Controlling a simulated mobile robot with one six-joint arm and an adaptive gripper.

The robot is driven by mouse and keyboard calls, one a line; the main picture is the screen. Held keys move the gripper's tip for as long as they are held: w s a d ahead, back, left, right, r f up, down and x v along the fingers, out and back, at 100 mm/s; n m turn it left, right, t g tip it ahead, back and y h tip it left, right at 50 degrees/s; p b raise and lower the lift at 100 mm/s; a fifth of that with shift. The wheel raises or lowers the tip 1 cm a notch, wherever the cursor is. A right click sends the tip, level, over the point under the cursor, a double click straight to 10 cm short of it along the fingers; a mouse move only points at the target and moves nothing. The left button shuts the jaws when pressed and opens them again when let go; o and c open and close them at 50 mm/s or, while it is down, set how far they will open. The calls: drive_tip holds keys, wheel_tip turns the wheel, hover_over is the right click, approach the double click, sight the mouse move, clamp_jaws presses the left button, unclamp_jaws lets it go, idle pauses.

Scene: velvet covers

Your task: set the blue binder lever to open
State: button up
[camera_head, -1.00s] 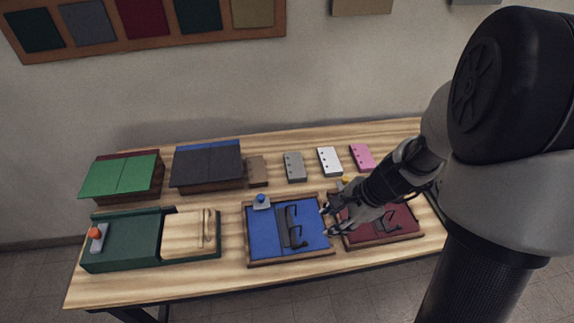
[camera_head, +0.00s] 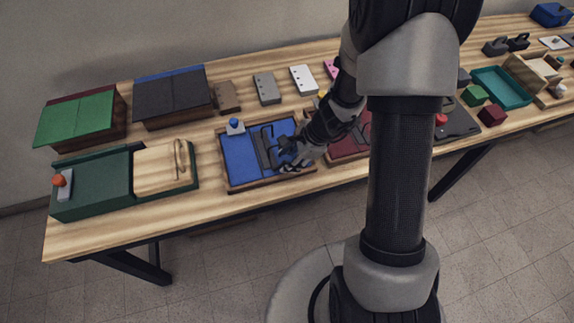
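The blue binder (camera_head: 240,158) lies in a wooden-edged tray on the table, with a dark strip and ring mechanism (camera_head: 265,146) down its middle. A blue-topped lever (camera_head: 235,126) on a light grey base stands at its back left edge. My gripper (camera_head: 286,160) is over the right half of the blue binder, close to the rings. It partly hides the rings and the right side of the binder. Whether it touches them I cannot tell. The fingers are small and dark here, and their opening is unclear.
A red binder (camera_head: 347,149) lies to the right, partly behind my arm. A green box with an orange-topped lever (camera_head: 60,181) and a wooden lid (camera_head: 160,169) is at left. Several small hole-punched blocks, including a white one (camera_head: 303,79), stand behind. Bare table lies along the front edge.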

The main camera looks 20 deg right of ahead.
drive_tip(key=shift+b+x, duration=0.35)
drive_tip(key=shift+x, duration=0.9)
drive_tip(key=shift+r, duration=0.1)
drive_tip(key=shift+c, duration=0.3)
clamp_jaws()
